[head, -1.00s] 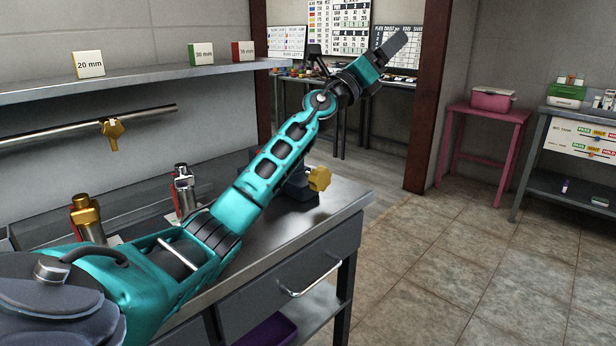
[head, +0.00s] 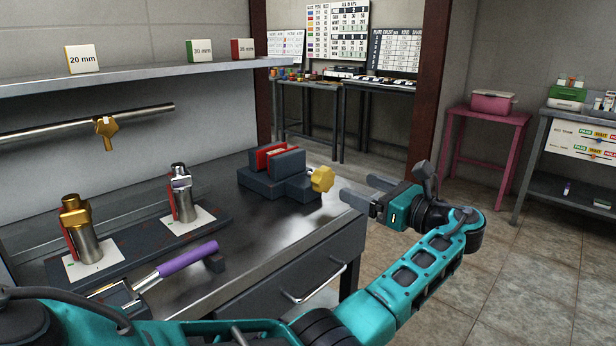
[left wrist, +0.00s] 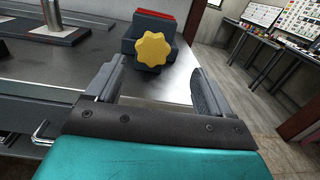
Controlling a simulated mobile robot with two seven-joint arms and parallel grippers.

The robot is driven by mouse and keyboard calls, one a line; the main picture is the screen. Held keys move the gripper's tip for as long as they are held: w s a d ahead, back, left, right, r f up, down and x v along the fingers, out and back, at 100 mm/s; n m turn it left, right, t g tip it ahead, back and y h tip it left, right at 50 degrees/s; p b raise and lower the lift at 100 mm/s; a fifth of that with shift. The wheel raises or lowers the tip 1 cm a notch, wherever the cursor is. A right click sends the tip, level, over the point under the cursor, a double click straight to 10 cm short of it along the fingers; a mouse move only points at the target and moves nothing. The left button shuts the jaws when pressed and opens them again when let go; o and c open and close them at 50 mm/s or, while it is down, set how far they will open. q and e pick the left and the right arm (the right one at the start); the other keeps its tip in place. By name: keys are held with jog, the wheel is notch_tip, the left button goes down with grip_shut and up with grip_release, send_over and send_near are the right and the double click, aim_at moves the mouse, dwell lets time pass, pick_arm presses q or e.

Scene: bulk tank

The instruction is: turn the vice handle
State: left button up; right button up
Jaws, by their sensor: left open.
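The vice (head: 274,177) is dark grey with red jaw faces and sits near the right end of the metal bench. Its handle is a yellow lobed knob (head: 322,179) on the vice's right side. My left gripper (head: 353,194) is open and empty, just right of the knob and apart from it, with its fingers pointing left toward it. In the left wrist view the knob (left wrist: 153,49) faces the camera, beyond the fingertips and between them, with the vice (left wrist: 150,20) behind it. My right gripper is not in view.
The bench (head: 255,235) also holds a purple-handled tool (head: 187,260) and two metal cylinders on white plates, one gold-topped (head: 80,225) and one silver (head: 181,190). A shelf with labelled blocks and a wall rail are behind. Tiled floor lies right of the bench.

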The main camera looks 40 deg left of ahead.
aim_at(327, 179)
pick_arm(q)
jog(key=shift+g, duration=0.4)
jog(key=a, duration=0.3)
jog(key=a+b, duration=0.1)
jog(key=a, duration=0.3)
jog(key=a+b, duration=0.1)
jog(key=a, duration=0.3)
jog(key=shift+w+a+f, duration=0.1)
jog(key=shift+a+f, duration=0.15)
jog(key=shift+a, duration=0.45)
